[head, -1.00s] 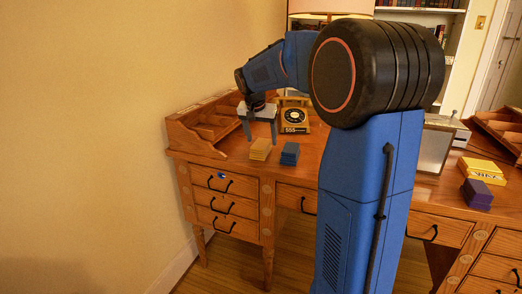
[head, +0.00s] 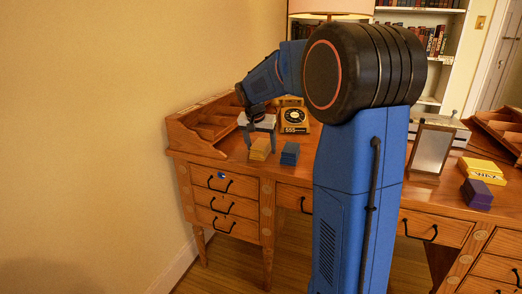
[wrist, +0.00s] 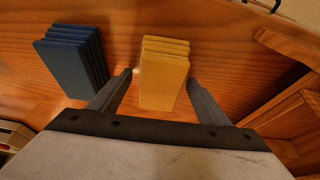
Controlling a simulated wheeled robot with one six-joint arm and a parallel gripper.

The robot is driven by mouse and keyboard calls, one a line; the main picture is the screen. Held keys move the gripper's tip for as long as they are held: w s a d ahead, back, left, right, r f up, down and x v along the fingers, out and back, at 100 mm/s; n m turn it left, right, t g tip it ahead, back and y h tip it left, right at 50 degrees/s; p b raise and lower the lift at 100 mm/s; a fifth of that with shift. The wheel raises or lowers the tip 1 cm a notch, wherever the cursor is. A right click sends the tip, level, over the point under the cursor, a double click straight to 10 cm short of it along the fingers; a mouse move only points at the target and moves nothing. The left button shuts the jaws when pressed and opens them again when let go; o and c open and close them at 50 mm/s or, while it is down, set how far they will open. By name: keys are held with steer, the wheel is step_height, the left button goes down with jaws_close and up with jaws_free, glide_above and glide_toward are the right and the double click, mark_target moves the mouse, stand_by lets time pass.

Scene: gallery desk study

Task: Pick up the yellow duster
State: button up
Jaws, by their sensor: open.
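The yellow duster (head: 260,149) looks like a folded, layered yellow block on the left part of the wooden desk. In the wrist view the yellow duster (wrist: 162,82) lies between the two fingers, with small gaps on both sides. My gripper (wrist: 160,76) is open, one finger on each side of it, and holds nothing. In the head view my gripper (head: 259,142) is at the duster, pointing down. I cannot tell its exact height over the desk top.
A blue folded stack (head: 290,154) lies close to the right of the duster, also in the wrist view (wrist: 72,58). A wooden organizer (head: 205,122) borders the left. Yellow (head: 482,169) and purple (head: 477,194) items lie far right.

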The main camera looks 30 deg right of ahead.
mark_target(261, 142)
steer(key=shift+f, duration=0.1)
steer(key=shift+c, duration=0.3)
steer(key=c, duration=1.1)
step_height(261, 142, up, 11)
steer(key=shift+f, duration=0.2)
